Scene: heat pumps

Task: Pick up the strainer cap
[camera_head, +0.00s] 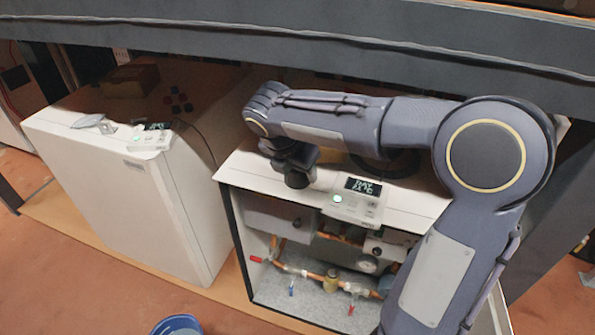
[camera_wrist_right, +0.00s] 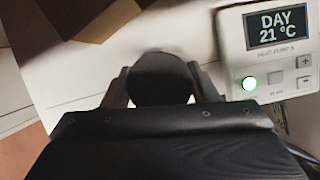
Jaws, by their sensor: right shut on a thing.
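My right gripper (camera_head: 296,166) is over the white top of the open heat pump unit, left of its control panel. It is shut on a dark, round piece, which looks like the strainer cap (camera_head: 297,181). In the right wrist view the cap (camera_wrist_right: 160,78) sits between the two fingers (camera_wrist_right: 160,92), dark and without visible detail. The cap appears to be above the unit's top; I cannot tell how large the gap is. My left gripper does not show.
The control panel (camera_head: 355,200) reads DAY 21 °C. The open unit's front shows copper pipes (camera_head: 315,273) and valves. A closed white unit (camera_head: 120,190) stands left, with a brown box (camera_head: 130,79) on top. A dark beam (camera_head: 300,40) crosses above my arm. A blue bucket (camera_head: 177,325) is below.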

